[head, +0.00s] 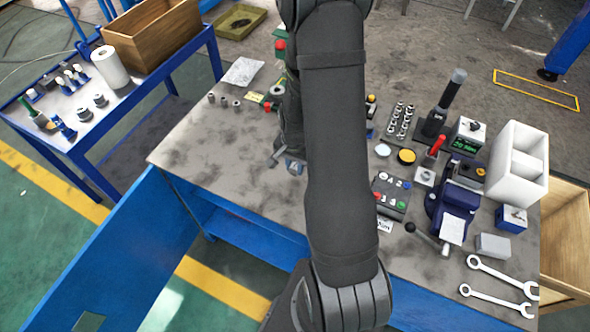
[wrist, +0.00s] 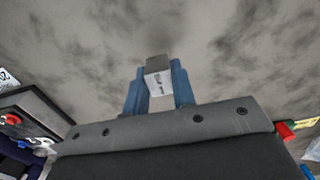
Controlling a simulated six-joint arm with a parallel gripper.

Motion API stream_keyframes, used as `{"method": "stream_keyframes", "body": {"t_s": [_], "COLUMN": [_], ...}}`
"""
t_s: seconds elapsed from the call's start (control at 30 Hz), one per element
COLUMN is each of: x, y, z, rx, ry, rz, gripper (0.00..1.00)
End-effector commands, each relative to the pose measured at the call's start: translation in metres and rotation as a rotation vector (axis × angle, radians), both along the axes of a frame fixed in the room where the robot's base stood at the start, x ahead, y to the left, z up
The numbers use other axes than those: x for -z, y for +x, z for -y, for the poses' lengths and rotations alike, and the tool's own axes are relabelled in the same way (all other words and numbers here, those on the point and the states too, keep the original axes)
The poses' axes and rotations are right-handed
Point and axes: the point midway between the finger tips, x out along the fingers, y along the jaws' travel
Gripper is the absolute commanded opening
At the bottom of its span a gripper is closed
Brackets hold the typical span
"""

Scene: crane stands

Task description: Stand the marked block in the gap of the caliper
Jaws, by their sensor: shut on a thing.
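My gripper (wrist: 158,70) shows two blue fingers in the wrist view, closed on the sides of a small block. The marked block (wrist: 157,77) is pale with dark writing on its near face and a darker grey-brown upper part. Bare grey table lies behind it in that view. In the head view only small blue parts of my gripper (head: 295,166) show left of my arm, over the middle of the table. I cannot make out the caliper or its gap in either view; my arm hides part of the table.
A blue vise (head: 452,200), a control box with coloured buttons (head: 391,194), a white slotted stand (head: 519,155) and wrenches (head: 497,282) crowd the table's right side. Small metal cylinders (head: 224,102) stand at the back left. The table's front left is clear.

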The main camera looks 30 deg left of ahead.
Motion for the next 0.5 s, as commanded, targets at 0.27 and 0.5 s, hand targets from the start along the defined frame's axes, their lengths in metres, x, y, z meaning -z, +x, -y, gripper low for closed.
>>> {"method": "stream_keyframes", "body": {"t_s": [0.27,0.5], "x": [0.026,0.026], "y": [0.000,0.000], "z": [0.000,0.000], "rx": [0.000,0.000], "ry": [0.000,0.000], "rz": [-0.001,0.000], "gripper": [0.00,0.00]}}
